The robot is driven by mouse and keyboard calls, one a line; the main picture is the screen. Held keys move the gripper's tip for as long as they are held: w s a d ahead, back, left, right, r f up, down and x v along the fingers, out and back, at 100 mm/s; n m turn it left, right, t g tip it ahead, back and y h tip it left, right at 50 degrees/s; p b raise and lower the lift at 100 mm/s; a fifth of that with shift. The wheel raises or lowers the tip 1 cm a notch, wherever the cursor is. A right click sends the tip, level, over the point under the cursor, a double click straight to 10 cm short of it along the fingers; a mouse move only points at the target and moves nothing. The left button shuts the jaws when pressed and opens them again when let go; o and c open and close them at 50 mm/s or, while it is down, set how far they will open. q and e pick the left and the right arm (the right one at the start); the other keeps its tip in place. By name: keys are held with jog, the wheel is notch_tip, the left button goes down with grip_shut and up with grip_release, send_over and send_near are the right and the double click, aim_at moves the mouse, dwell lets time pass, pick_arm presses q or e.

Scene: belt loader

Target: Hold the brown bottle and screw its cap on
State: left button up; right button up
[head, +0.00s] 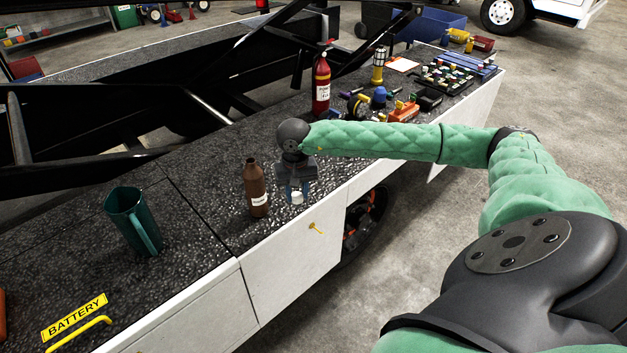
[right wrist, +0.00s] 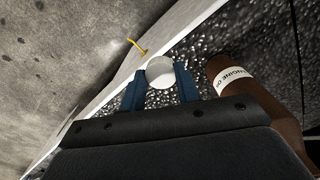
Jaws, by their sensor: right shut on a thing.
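The brown bottle (head: 256,188) stands upright and open-topped on the dark speckled deck, with a white label on its lower part. In the right wrist view the bottle (right wrist: 270,105) is to the right of the fingers, its label partly reading "ENGINE O". My right gripper (head: 297,194) points down just right of the bottle, apart from it. It is shut on the white cap (head: 297,198), which also shows between the blue fingers in the right wrist view (right wrist: 160,72). Whether the cap touches the deck is hard to tell. My left gripper is not in view.
A green jug (head: 132,222) stands left of the bottle. A yellow handle (head: 78,333) is at the near left. The deck's white side edge runs close by the gripper.

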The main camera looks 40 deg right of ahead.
jog(key=s+a+n, duration=0.1)
jog(key=a+n, duration=0.3)
jog(key=a, duration=1.6)
jog(key=shift+n, duration=0.4)
